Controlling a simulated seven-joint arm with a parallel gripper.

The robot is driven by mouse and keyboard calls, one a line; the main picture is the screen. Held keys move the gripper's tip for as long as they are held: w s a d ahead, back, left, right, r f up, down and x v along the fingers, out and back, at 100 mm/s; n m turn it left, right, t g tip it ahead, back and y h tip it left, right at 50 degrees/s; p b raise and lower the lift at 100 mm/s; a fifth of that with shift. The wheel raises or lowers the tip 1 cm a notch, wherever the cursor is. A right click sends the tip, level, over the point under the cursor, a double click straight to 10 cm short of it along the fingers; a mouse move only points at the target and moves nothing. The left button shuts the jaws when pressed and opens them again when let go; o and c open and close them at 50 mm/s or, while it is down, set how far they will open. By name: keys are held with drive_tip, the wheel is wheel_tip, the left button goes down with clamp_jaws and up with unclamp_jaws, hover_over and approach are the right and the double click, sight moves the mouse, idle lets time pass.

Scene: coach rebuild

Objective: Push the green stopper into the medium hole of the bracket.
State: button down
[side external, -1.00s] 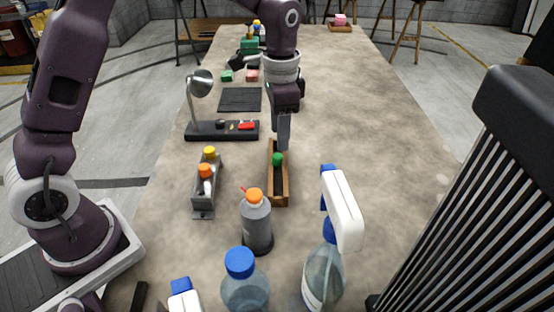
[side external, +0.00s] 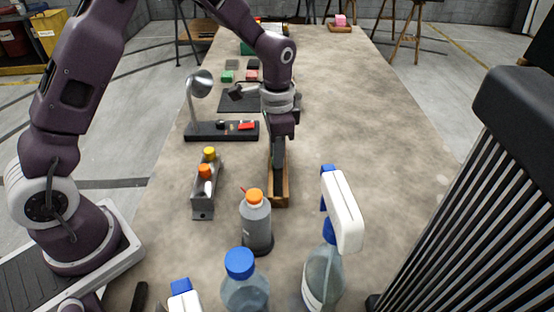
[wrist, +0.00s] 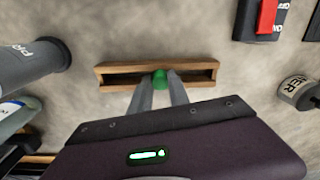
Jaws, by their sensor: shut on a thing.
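The green stopper (wrist: 160,79) sits in the long wooden tray (wrist: 115,69). In the wrist view my gripper (wrist: 160,82) has one finger on each side of the stopper, shut on it. In the side view my gripper (side external: 279,190) points down into the same wooden tray (side external: 285,186) and hides the stopper. The grey bracket (side external: 203,206) stands on the table left of the tray. A yellow cap and an orange cap show on it, with a white part near the orange one. Its holes cannot be made out.
A grey bottle with an orange cap (side external: 256,228) stands close in front of the tray. A blue-capped bottle (side external: 245,290) and a spray bottle (side external: 325,270) are nearer. A lamp (side external: 200,85) and a black strip (side external: 205,132) lie behind the bracket.

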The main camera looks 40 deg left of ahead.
wheel_tip(320, 180, up, 8)
drive_tip(key=shift+r, duration=0.2)
drive_tip(key=s+a+m+g+h, duration=0.15)
drive_tip(key=s+a+m, duration=0.25)
drive_tip(key=s+m, duration=1.5)
drive_tip(key=shift+m, duration=0.6)
drive_tip(key=shift+w+a+f, duration=0.1)
drive_tip(key=shift+w+f, duration=0.1)
drive_tip(key=shift+f, duration=0.7)
drive_tip(key=shift+w+a+f, duration=0.1)
drive_tip(key=shift+w+f, duration=0.05)
drive_tip(key=shift+f, duration=0.7)
drive_tip(key=shift+w+f, duration=0.2)
drive_tip(key=shift+f, duration=0.7)
drive_tip(key=shift+f, duration=0.7)
drive_tip(key=c, duration=1.2)
unclamp_jaws()
drive_tip(key=shift+o, duration=0.2)
